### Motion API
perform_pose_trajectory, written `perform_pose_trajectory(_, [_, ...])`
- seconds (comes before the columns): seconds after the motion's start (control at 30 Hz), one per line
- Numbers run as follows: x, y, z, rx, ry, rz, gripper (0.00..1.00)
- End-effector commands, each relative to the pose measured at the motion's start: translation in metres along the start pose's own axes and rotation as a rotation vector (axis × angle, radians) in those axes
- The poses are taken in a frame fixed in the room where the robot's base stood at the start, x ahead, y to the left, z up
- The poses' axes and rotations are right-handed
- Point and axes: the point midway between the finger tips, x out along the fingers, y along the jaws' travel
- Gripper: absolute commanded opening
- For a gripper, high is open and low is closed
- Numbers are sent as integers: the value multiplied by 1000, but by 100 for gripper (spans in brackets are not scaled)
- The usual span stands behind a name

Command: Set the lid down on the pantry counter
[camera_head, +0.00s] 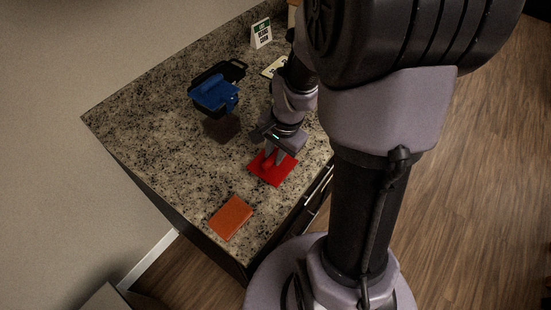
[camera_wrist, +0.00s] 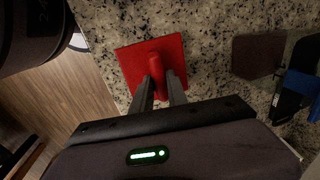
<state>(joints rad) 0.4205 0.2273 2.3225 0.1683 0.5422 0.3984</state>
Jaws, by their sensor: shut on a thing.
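The lid (camera_head: 264,174) is a flat red square with a raised red knob, seen at the counter's near right part in the head view. It also shows in the wrist view (camera_wrist: 132,68), where its knob sits between my fingertips. My gripper (camera_head: 274,158) is shut on the lid's knob from above. The lid looks level and at or close to the surface of the speckled granite counter (camera_head: 180,125). I cannot tell whether its underside touches the stone. The fingers hide part of the knob.
A blue and black item (camera_head: 214,94) and a dark brown square (camera_head: 222,128) are farther back. A small sign (camera_head: 261,34) stands at the back. Bare counter lies left of the lid.

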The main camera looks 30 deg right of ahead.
Motion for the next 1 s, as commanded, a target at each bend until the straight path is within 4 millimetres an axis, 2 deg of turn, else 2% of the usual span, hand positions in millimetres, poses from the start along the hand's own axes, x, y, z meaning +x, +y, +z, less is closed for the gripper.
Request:
perform_pose_trajectory(0.03, [13, 3, 0, 1, -1, 1, 0])
perform_pose_trajectory(0.13, [31, 7, 0, 2, -1, 2, 0])
perform_pose_trajectory(0.47, [33, 8, 0, 0, 0, 0, 0])
perform_pose_trajectory(0.5, [33, 8, 0, 0, 0, 1, 23])
perform_pose_trajectory(0.6, [32, 7, 0, 0, 0, 1, 41])
perform_pose_trajectory(0.87, [32, 7, 0, 0, 0, 1, 41])
perform_pose_trajectory(1.0, [14, 6, -1, 1, 1, -1, 41])
